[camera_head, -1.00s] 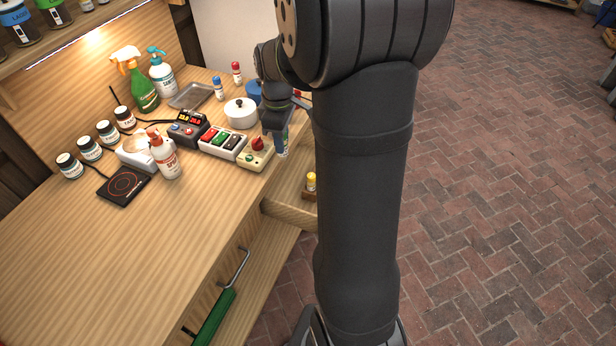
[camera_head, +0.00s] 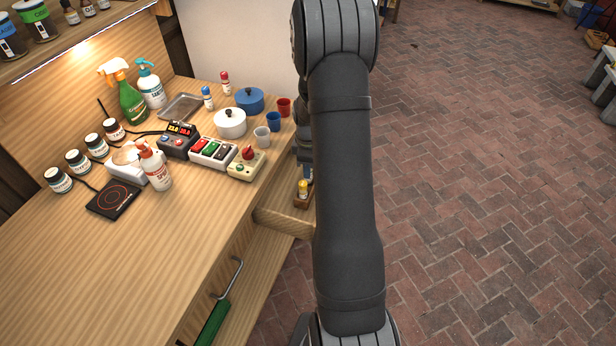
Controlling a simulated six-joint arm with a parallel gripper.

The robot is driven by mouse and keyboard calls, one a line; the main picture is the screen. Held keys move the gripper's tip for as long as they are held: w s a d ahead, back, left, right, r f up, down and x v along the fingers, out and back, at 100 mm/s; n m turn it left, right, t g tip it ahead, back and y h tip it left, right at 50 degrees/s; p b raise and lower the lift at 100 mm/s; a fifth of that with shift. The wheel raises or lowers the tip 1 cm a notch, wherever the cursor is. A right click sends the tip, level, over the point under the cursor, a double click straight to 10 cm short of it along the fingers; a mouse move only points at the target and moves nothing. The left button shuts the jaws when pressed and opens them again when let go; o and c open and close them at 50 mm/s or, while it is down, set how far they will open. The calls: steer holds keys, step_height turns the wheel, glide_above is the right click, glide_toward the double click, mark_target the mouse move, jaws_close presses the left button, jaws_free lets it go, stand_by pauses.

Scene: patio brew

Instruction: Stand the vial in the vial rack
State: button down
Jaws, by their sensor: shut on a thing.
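My gripper (camera_head: 305,160) shows only in part at the left edge of my own dark arm link, which covers the rest. It is shut on the vial, just above and behind the small wooden vial rack. The held vial is almost wholly hidden behind my arm, so its tilt cannot be told. The vial rack (camera_head: 302,204) is a small brown block on the lower ledge to the right of the bench. A yellow-capped vial (camera_head: 303,188) stands in it. My arm hides the right part of the rack.
On the bench near the rack stand a control box with a red knob (camera_head: 246,165), a grey cup (camera_head: 262,136), a blue cup (camera_head: 273,121), a red cup (camera_head: 284,107) and a white pot (camera_head: 230,123). The front of the bench top is clear. Brick floor lies to the right.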

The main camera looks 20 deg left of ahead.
steer(key=shift+f, duration=2)
steer(key=c, duration=1.5)
jaws_free()
steer(key=shift+f, duration=0.15)
step_height(320, 180, up, 12)
steer(key=shift+r, duration=0.2)
steer(key=shift+f, duration=4.9)
